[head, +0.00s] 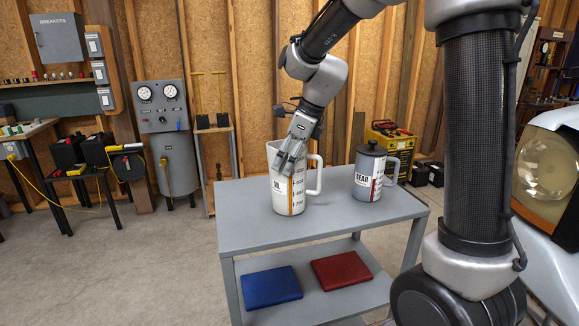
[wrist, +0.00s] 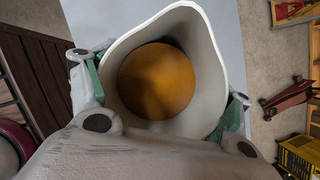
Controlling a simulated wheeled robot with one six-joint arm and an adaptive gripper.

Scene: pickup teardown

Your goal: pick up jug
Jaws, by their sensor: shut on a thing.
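A white jug (head: 283,188) with a handle on its right and a measuring scale stands upright on the grey cart's top shelf (head: 325,232), towards the left. My gripper (head: 292,158) reaches down to the jug's upper part and is shut on it. In the wrist view the jug (wrist: 213,75) is seen from above, with orange-brown contents at the bottom. The green-padded fingers of my gripper (wrist: 165,100) press on opposite sides of its wall. I cannot tell whether the jug's base touches the shelf.
A grey lidded gear oil can (head: 364,185) stands on the cart right of the jug. A blue book-like item (head: 270,287) and a red one (head: 341,270) lie on the lower shelf. A yellow machine (head: 391,140) stands behind. Floor left of the cart is clear.

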